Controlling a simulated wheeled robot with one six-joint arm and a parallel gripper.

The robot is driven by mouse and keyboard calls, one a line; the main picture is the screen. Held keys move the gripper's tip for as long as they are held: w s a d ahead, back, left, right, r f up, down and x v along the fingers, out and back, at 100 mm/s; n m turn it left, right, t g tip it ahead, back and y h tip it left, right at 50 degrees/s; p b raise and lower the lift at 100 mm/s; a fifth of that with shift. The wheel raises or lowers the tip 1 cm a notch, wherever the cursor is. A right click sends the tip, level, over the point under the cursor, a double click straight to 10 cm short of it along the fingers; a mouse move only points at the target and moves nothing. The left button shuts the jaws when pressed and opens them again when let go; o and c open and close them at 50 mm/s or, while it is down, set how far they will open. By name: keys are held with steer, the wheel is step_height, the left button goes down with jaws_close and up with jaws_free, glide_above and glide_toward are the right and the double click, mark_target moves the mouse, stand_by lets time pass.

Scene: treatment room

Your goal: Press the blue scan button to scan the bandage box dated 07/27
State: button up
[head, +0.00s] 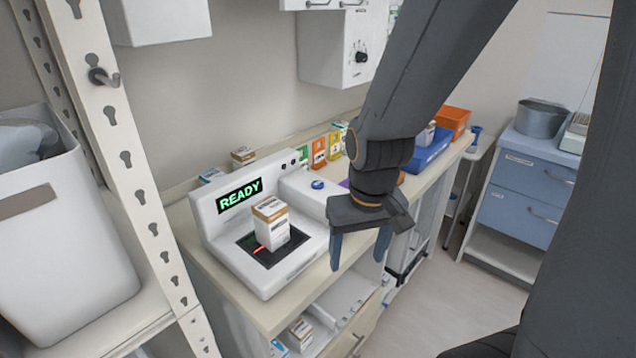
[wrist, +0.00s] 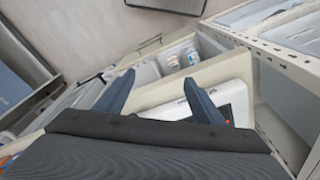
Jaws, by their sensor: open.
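The scanner (head: 215,222) is a white unit on the counter, and its display (head: 240,196) reads READY in green. A white and tan box (head: 271,224) stands upright on its dark scan plate (head: 290,243), with a red light at its base; its date is too small to read. The blue button (head: 317,184) is on the raised white part right of the display. My gripper (head: 358,252) is open and empty, fingers pointing down, right of the box and in front of the button. The wrist view shows both fingers (wrist: 157,93) apart, with part of the white scanner (wrist: 235,95) below.
More boxes (head: 243,156) stand behind the scanner. Coloured cards (head: 319,150), a blue tray (head: 430,152) and an orange bin (head: 453,121) are along the counter. A metal shelf post (head: 125,150) stands at left.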

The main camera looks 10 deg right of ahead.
jaws_close()
stand_by(1.5)
